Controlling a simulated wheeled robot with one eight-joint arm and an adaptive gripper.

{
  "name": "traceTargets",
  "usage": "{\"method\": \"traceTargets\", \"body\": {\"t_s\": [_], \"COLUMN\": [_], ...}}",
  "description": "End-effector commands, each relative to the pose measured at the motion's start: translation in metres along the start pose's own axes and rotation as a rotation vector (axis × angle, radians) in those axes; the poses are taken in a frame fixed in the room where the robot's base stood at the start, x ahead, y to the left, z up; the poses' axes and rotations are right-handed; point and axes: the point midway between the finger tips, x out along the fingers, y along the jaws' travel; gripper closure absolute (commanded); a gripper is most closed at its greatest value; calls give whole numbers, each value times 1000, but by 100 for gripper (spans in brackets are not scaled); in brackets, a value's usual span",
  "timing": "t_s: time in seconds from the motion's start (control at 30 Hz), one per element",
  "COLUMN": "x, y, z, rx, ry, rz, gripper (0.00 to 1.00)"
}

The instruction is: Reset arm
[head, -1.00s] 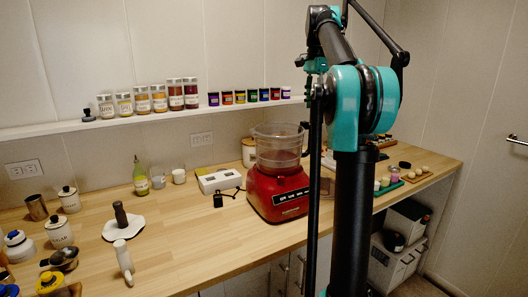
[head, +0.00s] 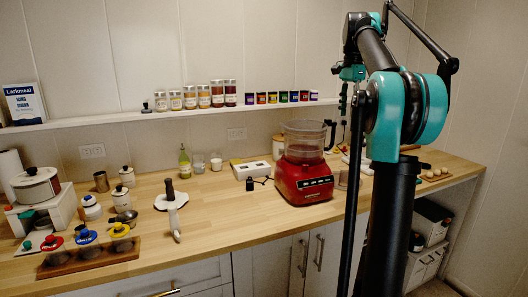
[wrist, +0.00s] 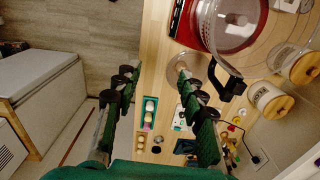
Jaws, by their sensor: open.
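My gripper shows in the wrist view (wrist: 160,85) with its two dark green, black-jointed fingers spread wide and nothing between them. It points down over the counter edge and the floor. In the head view my teal and black arm stands raised on the right side, and it hides part of the counter and the back corner. The gripper's fingers cannot be made out clearly there. The red food processor (head: 303,182) stands on the wooden counter (head: 240,215), left of my arm; its base also shows at the top of the wrist view (wrist: 190,22).
A shelf (head: 100,120) with jars runs along the back wall. Several colored-lid jars sit on a wooden tray (head: 85,262) at the counter's left. A pot (head: 36,187) stands behind them. Small items on a tray (wrist: 140,145) lie below the fingers. The counter's front middle is clear.

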Motion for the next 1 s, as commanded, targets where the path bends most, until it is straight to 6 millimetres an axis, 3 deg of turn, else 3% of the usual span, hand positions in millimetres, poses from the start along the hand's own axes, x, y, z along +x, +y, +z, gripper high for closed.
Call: {"method": "traceTargets", "body": {"t_s": [0.37, 0.57, 0.77, 1.0], "x": [40, 80, 151, 266], "y": [0, 5, 27, 90], "z": [12, 26, 54, 104], "rx": [-127, -245, -439, -738], "ry": [19, 39, 78, 153], "rz": [-32, -61, -105, -163], "gripper": [59, 59, 59, 59]}}
